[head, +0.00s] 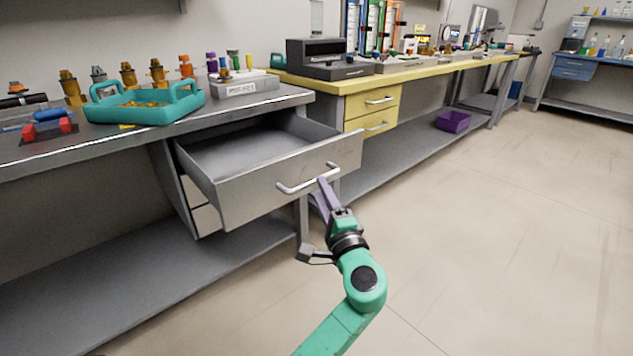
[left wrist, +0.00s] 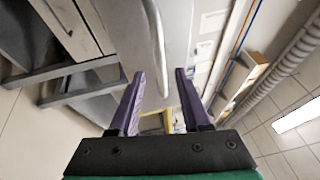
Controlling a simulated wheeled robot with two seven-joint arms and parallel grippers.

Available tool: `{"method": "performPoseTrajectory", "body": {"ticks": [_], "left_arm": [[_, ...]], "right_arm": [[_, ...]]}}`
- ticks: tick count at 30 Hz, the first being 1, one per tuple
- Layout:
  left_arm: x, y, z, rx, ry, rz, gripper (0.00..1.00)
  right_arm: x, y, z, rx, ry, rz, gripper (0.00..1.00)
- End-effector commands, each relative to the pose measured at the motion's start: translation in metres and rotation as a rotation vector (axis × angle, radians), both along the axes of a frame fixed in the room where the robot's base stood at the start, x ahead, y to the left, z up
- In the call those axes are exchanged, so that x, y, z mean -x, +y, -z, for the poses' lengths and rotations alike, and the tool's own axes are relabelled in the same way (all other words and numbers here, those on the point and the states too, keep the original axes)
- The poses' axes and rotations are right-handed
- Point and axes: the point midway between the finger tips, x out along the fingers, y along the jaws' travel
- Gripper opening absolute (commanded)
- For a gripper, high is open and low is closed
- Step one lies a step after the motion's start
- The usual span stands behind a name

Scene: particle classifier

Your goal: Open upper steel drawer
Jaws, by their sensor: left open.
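The upper steel drawer (head: 262,183) stands pulled well out from under the grey steel bench, and its inside looks empty. Its bar handle (head: 300,186) runs across the front; the handle also shows in the left wrist view (left wrist: 156,35). My left gripper (head: 323,181) has its purple fingers at the right end of this handle. In the left wrist view my left gripper (left wrist: 159,72) is open, with the fingers apart and the handle's end in the gap between them. I cannot tell whether a finger touches the handle. My right gripper is not in view.
A teal tray (head: 146,103) sits on the steel bench (head: 60,153) above the drawer. More drawer fronts (head: 206,219) are below it, shut. A yellow bench (head: 345,82) with drawers stands beyond. The floor (head: 500,200) to the right is clear.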

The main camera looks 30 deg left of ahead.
Motion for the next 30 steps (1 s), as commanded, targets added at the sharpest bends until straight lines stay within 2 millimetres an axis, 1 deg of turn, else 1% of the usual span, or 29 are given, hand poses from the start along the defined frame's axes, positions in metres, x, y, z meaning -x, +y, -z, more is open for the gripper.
{"method": "performPoseTrajectory", "body": {"ticks": [1,6,9,12,15,27,29,30], "left_arm": [[0.010,-0.012,0.003,0.004,0.004,0.003,0.47],[0.041,-0.050,0.012,0.003,0.003,0.002,0.47],[0.054,-0.065,0.016,0.002,0.002,0.001,0.47],[0.062,-0.074,0.018,0.002,0.000,0.000,0.47],[0.064,-0.076,0.018,0.002,-0.001,-0.001,0.47],[0.063,-0.076,0.019,0.004,0.001,0.002,0.47],[0.061,-0.074,0.028,0.027,0.020,0.021,0.47],[0.058,-0.073,0.041,0.065,0.047,0.050,0.47]], "right_arm": [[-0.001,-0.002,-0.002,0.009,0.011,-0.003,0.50],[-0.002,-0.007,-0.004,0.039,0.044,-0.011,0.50],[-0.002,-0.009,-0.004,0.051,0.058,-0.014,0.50],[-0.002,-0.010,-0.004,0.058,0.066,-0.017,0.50],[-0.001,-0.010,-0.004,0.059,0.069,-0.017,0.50],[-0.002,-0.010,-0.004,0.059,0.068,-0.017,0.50],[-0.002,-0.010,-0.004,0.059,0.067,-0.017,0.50],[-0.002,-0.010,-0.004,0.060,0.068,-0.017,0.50]]}}
